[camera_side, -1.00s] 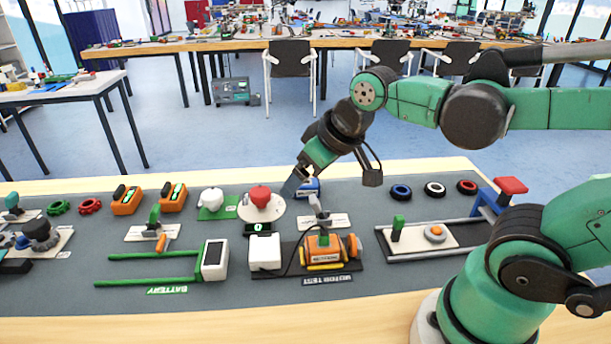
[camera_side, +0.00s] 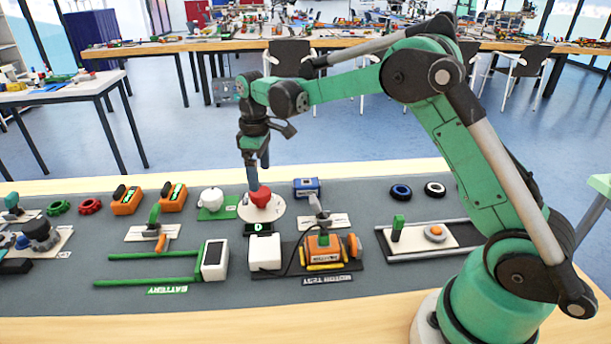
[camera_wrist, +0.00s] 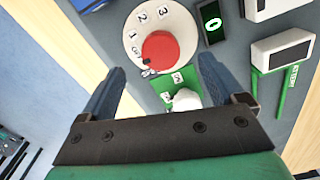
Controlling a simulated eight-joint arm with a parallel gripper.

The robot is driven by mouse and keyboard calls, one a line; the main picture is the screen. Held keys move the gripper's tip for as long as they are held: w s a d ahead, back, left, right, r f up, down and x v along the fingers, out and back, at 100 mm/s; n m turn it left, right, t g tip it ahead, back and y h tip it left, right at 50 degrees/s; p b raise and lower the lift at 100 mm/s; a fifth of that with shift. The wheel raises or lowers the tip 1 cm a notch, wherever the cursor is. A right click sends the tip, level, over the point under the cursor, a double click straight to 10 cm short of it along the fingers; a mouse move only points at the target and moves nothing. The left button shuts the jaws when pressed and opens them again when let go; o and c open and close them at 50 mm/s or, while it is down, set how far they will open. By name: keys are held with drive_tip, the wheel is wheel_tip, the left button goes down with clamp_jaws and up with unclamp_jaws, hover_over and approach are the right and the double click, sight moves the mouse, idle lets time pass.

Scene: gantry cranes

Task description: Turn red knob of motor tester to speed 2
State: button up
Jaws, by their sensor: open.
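The red knob (camera_side: 260,196) sits on a round white dial (camera_side: 276,212) on the grey mat. In the wrist view the red knob (camera_wrist: 162,48) has a dark pointer mark at its lower left, below the 1; the dial (camera_wrist: 180,20) shows 1, 2 and 3. A small black display beside it (camera_wrist: 210,22) reads 0. My gripper (camera_side: 257,186) is upright just above and behind the knob in the side view. In the wrist view its fingers (camera_wrist: 160,75) are spread apart and empty, with the knob ahead between their tips. Contact cannot be told.
A white knob on a green plate (camera_side: 212,200) stands close left of the dial. A blue box (camera_side: 306,187) and a grey lever (camera_side: 318,208) are to its right. The orange motor unit (camera_side: 325,246) and a white box (camera_side: 264,252) lie in front.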

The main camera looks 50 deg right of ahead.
sight(260, 192)
drive_tip(key=shift+f, duration=2.4)
drive_tip(key=c, duration=1.3)
drive_tip(key=shift+m, duration=0.3)
drive_tip(key=m, duration=0.7)
drive_tip(key=shift+a, duration=0.15)
drive_tip(key=m, duration=0.4)
drive_tip(key=shift+a+m, duration=0.1)
drive_tip(key=shift+m, duration=2)
drive_tip(key=shift+w, duration=0.1)
